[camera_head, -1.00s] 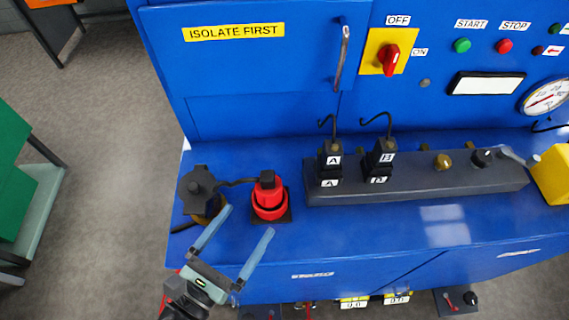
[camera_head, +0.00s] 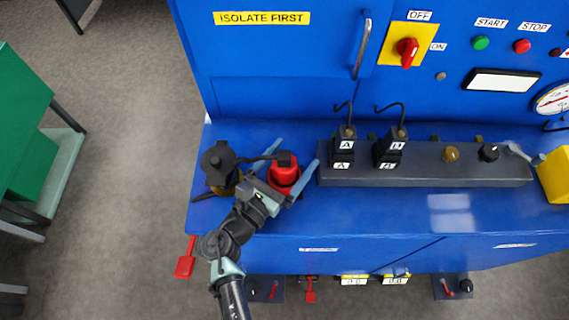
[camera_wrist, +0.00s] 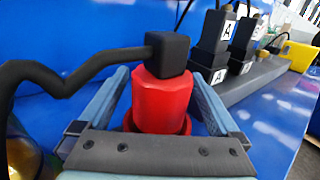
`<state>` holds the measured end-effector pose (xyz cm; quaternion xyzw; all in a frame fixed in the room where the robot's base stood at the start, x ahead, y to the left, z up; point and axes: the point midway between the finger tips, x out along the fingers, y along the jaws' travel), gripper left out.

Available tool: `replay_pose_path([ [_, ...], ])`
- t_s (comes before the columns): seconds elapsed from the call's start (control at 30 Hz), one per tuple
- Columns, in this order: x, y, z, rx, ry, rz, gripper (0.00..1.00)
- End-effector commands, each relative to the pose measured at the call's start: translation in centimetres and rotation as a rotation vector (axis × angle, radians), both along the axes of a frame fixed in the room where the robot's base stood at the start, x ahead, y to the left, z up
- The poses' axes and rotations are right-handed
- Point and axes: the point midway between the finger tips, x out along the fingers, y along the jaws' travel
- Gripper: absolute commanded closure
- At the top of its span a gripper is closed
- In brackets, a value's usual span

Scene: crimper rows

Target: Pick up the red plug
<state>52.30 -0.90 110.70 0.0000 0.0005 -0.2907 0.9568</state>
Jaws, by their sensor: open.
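The red plug (camera_head: 284,174) stands upright in its red socket on the blue bench, at the left part of the worktop. A black cap on its top carries a black cable that runs left. In the wrist view the red plug (camera_wrist: 161,100) fills the middle, with the red socket rim partly hidden behind the gripper body. My gripper (camera_head: 293,164) is open, with one blue-grey finger on each side of the plug. In the wrist view gaps show between the fingers and the plug, so they do not appear to touch it.
A dark round fitting (camera_head: 217,163) stands close on the left, joined to the plug by the cable. To the right, a grey rail (camera_head: 420,176) holds black plugs labelled A and B (camera_head: 390,148). The blue cabinet wall (camera_head: 280,65) rises behind. The right front worktop is clear.

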Motion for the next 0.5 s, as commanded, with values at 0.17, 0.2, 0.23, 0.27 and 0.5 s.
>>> replay_pose_path([
  [0.17,0.19,-0.13,-0.07,0.001,0.0,0.0,0.01],
  [0.2,0.18,-0.12,-0.06,0.001,0.0,0.0,0.01],
  [0.23,0.18,-0.12,-0.06,0.001,0.0,0.0,0.01],
  [0.27,0.17,-0.12,-0.06,0.001,0.0,0.0,0.07],
  [0.5,0.16,-0.09,-0.05,0.0,0.0,0.0,0.5],
])
